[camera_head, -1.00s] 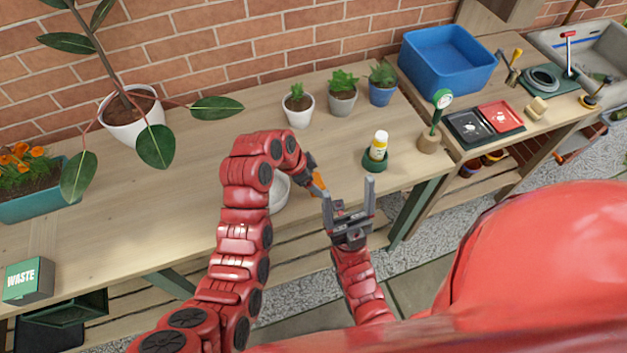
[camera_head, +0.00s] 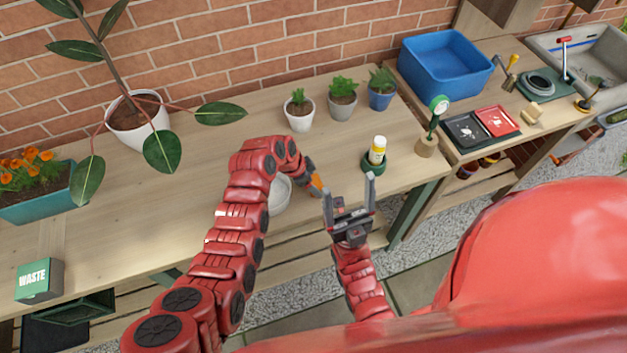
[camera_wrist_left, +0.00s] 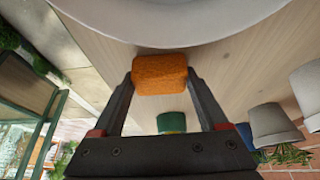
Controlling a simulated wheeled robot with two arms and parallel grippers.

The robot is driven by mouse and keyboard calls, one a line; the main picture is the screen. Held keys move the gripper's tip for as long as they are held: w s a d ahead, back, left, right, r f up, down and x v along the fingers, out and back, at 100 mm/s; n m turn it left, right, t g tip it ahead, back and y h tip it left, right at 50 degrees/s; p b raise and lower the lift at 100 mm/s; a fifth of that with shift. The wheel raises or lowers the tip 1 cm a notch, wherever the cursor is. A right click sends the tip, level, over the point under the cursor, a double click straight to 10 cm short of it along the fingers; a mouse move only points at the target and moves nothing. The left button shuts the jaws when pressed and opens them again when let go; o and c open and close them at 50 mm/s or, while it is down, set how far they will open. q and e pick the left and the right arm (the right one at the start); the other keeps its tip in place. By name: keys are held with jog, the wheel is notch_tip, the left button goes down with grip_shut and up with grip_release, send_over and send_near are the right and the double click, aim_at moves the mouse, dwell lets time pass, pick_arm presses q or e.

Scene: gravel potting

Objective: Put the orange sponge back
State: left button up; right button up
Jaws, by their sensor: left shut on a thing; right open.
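The orange sponge (camera_wrist_left: 160,74) is held between the two fingers of my left gripper (camera_wrist_left: 160,82) in the left wrist view. In the head view only a small orange piece of the sponge (camera_head: 318,182) shows at the tip of my left gripper (camera_head: 313,175), low near the bench's front edge. My right gripper (camera_head: 350,205) is open and empty, fingers pointing up, just right of the sponge and in front of the bench.
A white bowl (camera_head: 281,196) sits beside my left gripper, partly hidden by the arm. A green holder with a yellow-white bottle (camera_head: 377,149) stands to the right. Three small potted plants line the back. A blue tub (camera_head: 446,64) and black and red trays (camera_head: 496,121) are farther right.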

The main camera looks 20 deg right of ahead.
pick_arm(q)
jog(key=shift+f, duration=0.2)
jog(key=o, duration=1.2)
jog(key=shift+r, duration=0.15)
